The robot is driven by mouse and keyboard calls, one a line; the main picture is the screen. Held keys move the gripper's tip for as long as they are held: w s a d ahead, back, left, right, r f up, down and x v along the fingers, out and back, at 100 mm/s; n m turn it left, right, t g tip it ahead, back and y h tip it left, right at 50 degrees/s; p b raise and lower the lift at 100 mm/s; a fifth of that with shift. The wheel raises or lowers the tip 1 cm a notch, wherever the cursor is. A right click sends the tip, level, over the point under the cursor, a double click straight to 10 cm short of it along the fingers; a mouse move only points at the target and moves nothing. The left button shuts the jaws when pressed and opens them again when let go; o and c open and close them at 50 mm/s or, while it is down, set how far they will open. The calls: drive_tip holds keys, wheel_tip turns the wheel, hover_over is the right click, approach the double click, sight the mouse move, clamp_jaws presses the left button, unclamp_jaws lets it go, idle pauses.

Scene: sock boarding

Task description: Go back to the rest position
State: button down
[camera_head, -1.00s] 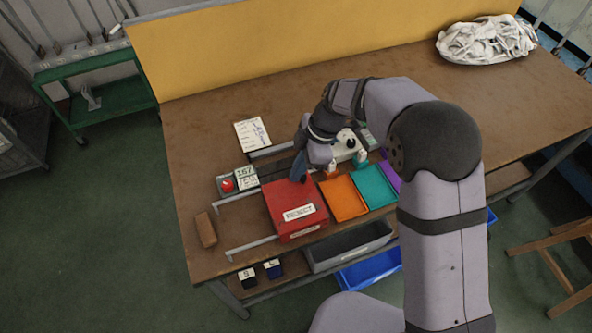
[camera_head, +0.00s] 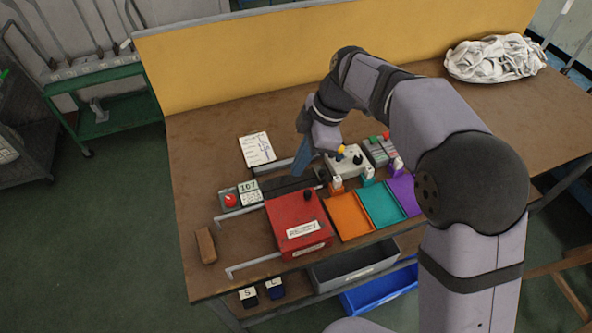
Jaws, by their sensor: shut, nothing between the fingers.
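My gripper (camera_head: 301,160) hangs above the dark rail area at the middle of the brown table (camera_head: 212,170). Its blue-grey fingers point down and to the left, shut with nothing between them. It is apart from the red reject box (camera_head: 290,212), which stands in front of and below it. My arm reaches in from the right and hides part of the table behind it.
Orange (camera_head: 347,217), teal (camera_head: 381,204) and purple (camera_head: 405,193) trays lie right of the red box. A control box (camera_head: 346,163) stands behind them. A white sock heap (camera_head: 494,59) lies at the back right. A brown block (camera_head: 206,246) sits front left. Metal rails cross the left side.

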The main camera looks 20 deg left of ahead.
drive_tip(key=d+f+m+t+h, duration=0.25)
drive_tip(key=d+m, duration=1.05)
drive_tip(key=d, duration=0.9)
drive_tip(key=s+d+f+m, duration=0.5)
drive_tip(key=s+d+m, duration=0.6)
drive_tip(key=d, duration=0.2)
drive_tip(key=shift+s+d+h+p, duration=0.15)
drive_tip(key=shift+h+p, duration=0.2)
drive_tip(key=shift+p, duration=0.05)
